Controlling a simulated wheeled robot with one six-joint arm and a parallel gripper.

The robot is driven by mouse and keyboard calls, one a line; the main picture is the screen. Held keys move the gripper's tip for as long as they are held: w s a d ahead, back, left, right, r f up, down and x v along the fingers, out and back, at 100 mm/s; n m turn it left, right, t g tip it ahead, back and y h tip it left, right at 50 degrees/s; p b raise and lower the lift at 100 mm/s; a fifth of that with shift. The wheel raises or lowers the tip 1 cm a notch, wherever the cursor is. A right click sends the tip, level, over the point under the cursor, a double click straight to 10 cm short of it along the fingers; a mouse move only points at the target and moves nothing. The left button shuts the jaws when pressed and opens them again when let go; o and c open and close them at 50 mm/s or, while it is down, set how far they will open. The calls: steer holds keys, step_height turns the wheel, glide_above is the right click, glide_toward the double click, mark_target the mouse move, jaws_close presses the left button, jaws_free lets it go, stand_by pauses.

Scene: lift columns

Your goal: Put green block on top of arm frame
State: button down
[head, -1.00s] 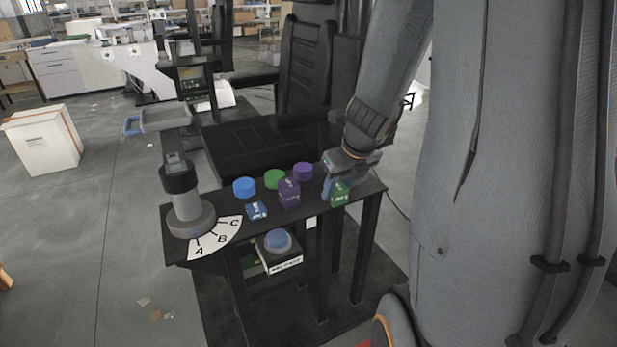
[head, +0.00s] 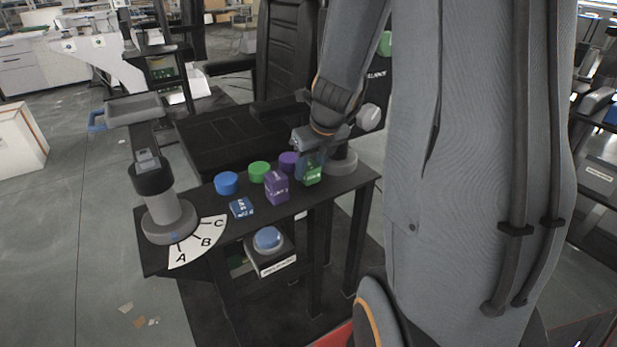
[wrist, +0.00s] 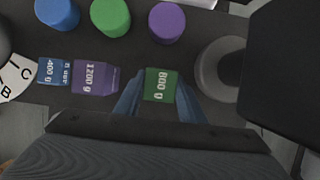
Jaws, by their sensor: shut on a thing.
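The green block (head: 313,174), marked 800 g, is between the blue fingers of my gripper (wrist: 160,78). My gripper is shut on it at the right part of the black table (head: 345,183). The block shows upright in the head view and between both fingers in the wrist view. I cannot tell whether its underside touches the table. My wrist hides part of the area behind it. Which part is the arm frame I cannot tell for sure; a dark upright panel (wrist: 290,70) stands right of the block in the wrist view.
A purple 1200 g block (head: 277,187) and a blue 400 g block (head: 241,207) stand left. Blue (head: 227,183), green (head: 259,171) and purple (head: 289,161) cylinders stand behind. A grey round base (wrist: 222,68) is close right. A dial column (head: 165,210) stands far left.

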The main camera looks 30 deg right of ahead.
steer(key=shift+f+b, duration=0.8)
steer(key=shift+b, duration=0.05)
steer(key=shift+f, duration=0.1)
steer(key=c, duration=1.2)
jaws_free()
steer(key=shift+o, duration=0.2)
steer(key=p+v, duration=0.2)
steer(key=v, duration=1)
